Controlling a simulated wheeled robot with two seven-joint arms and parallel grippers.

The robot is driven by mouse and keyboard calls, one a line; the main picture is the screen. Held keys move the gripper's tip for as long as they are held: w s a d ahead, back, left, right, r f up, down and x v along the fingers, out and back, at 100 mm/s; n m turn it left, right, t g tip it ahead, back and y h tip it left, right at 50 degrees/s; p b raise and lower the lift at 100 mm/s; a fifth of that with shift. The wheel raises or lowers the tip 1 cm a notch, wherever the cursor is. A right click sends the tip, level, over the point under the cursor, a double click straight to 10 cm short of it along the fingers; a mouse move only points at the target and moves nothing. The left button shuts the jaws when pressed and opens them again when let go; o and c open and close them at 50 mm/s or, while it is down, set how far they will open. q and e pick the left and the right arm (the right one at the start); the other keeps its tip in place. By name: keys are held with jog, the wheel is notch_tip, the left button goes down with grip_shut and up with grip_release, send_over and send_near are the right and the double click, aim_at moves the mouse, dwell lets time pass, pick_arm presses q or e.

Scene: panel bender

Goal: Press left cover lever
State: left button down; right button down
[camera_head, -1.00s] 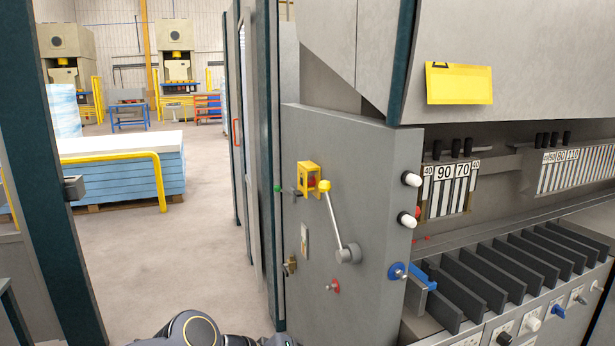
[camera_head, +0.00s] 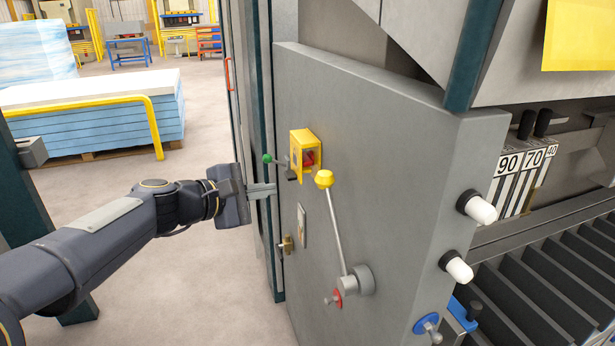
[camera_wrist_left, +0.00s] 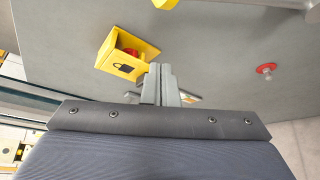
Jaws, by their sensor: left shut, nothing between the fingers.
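A lever with a yellow knob (camera_head: 324,179) and a thin metal rod stands on the grey side panel (camera_head: 400,150), its pivot lower right. A small lever with a green knob (camera_head: 267,158) sits at the panel's left edge. My left gripper (camera_head: 272,188) is shut and empty, just below the green knob and left of the yellow knob. In the left wrist view the shut fingers (camera_wrist_left: 160,82) point at the panel below a yellow box (camera_wrist_left: 122,50). I cannot tell whether they touch anything. My right gripper is out of view.
The yellow box (camera_head: 305,155) with a red part is above the fingers. A brass fitting (camera_head: 287,245), a red knob (camera_head: 335,297) and white knobs (camera_head: 478,207) stick out of the panel.

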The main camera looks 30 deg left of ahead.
pick_arm(q)
jog(key=x, duration=1)
jog(key=d+p, duration=0.1)
jog(key=s+d+r, duration=0.1)
jog(key=d+r+p, duration=0.1)
jog(key=shift+s+p, duration=0.3)
